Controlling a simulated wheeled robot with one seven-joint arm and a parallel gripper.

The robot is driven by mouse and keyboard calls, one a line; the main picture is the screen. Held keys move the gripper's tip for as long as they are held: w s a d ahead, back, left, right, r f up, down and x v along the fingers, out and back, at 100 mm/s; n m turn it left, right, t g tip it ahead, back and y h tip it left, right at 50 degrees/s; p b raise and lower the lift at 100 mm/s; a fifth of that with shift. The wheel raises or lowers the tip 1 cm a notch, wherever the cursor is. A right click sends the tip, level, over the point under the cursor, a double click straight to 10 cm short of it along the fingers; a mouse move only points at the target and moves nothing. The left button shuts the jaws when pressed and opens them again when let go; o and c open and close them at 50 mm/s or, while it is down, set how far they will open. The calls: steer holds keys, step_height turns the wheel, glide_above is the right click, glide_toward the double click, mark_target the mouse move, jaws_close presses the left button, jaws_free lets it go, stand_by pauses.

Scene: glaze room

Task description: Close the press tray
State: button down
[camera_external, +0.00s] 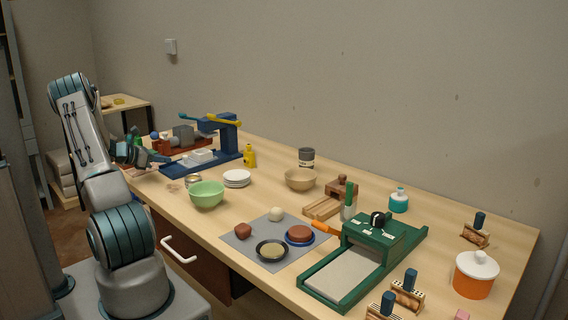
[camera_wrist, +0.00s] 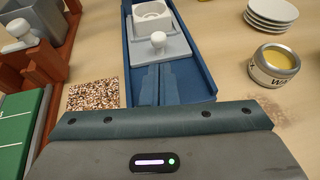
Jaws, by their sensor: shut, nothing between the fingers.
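The press (camera_external: 222,126) is blue with a yellow lever and stands at the far left of the bench. Its long blue base (camera_wrist: 204,82) has raised side walls. The pale grey press tray (camera_wrist: 172,50) sits in this base, with a round white knob on its near end and a white square block with a round hollow behind. The tray also shows in the external view (camera_external: 197,159), out in front of the press column. My gripper (camera_wrist: 160,68) is shut and empty, low over the base's near end, just short of the tray; I cannot tell whether it touches. It also shows in the external view (camera_external: 165,158).
A terracotta-coloured wooden rig (camera_wrist: 62,58) and a green board (camera_wrist: 18,125) lie left of the base, with a speckled tile (camera_wrist: 94,95) beside it. An open tin (camera_wrist: 275,66) and stacked white plates (camera_external: 237,178) stand right. A green bowl (camera_external: 207,194) is nearer.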

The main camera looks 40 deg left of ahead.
steer(key=shift+w+d+f+p, duration=0.1)
steer(key=shift+w+d+p, duration=0.1)
steer(key=shift+w, duration=0.8)
steer(key=shift+w+d+f+p, duration=0.1)
steer(key=shift+w+p, duration=0.1)
steer(key=shift+w, duration=0.8)
steer(key=shift+w, duration=0.1)
steer(key=w, duration=0.4)
steer(key=shift+w+b, duration=0.2)
steer(key=shift+b, duration=0.15)
steer(key=shift+r, duration=0.15)
steer(key=shift+s, duration=0.4)
steer(key=v, duration=0.4)
steer(key=b+v, duration=0.1)
steer(key=v, duration=0.4)
steer(key=f+v, duration=0.1)
steer(key=v, duration=0.3)
steer(key=shift+s+a, duration=0.2)
steer(key=shift+s, duration=0.15)
